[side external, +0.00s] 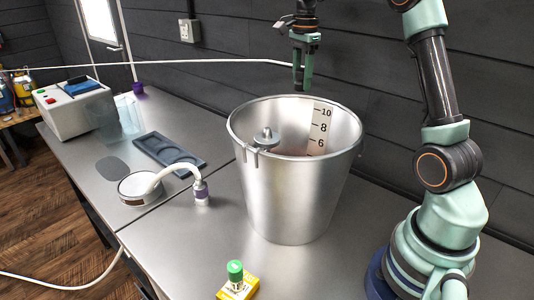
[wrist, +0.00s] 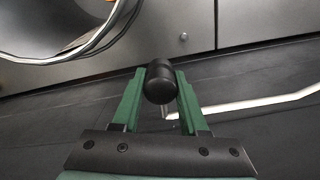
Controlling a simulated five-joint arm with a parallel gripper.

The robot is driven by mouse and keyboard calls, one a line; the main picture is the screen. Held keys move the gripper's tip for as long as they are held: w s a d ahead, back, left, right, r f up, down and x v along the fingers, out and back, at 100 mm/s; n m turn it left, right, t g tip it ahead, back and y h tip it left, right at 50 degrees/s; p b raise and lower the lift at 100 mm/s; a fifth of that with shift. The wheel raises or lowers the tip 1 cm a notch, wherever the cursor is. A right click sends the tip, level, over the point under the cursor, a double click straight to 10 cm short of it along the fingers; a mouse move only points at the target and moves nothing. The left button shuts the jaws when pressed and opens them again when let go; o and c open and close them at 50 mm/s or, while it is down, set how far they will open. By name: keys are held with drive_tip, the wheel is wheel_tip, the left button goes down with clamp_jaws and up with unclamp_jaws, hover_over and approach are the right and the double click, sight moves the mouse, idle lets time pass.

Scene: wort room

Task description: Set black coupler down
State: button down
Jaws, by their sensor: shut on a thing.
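The black coupler (wrist: 158,82) shows in the wrist view as a rounded dark piece with a thin metal pin below it. My gripper (wrist: 160,98) is shut on it, with a green finger on each side. In the side view my gripper (side external: 302,82) points down above the back rim of the steel bucket, well clear of the table.
A tall steel bucket (side external: 285,190) with level marks stands on the table, a grey clip-on part (side external: 265,138) at its rim.

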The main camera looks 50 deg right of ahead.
drive_tip(key=w+a+n, duration=0.2)
drive_tip(key=w+a, duration=0.2)
drive_tip(key=a, duration=0.5)
drive_tip(key=n, duration=0.8)
hover_over(180, 239)
wheel_tip(180, 239, down, 20)
drive_tip(key=shift+r, duration=0.1)
drive_tip(key=shift+f, duration=2.6)
drive_tip(key=shift+f, duration=0.2)
drive_tip(key=shift+c, duration=2.2)
unclamp_jaws()
drive_tip(key=shift+r, duration=0.1)
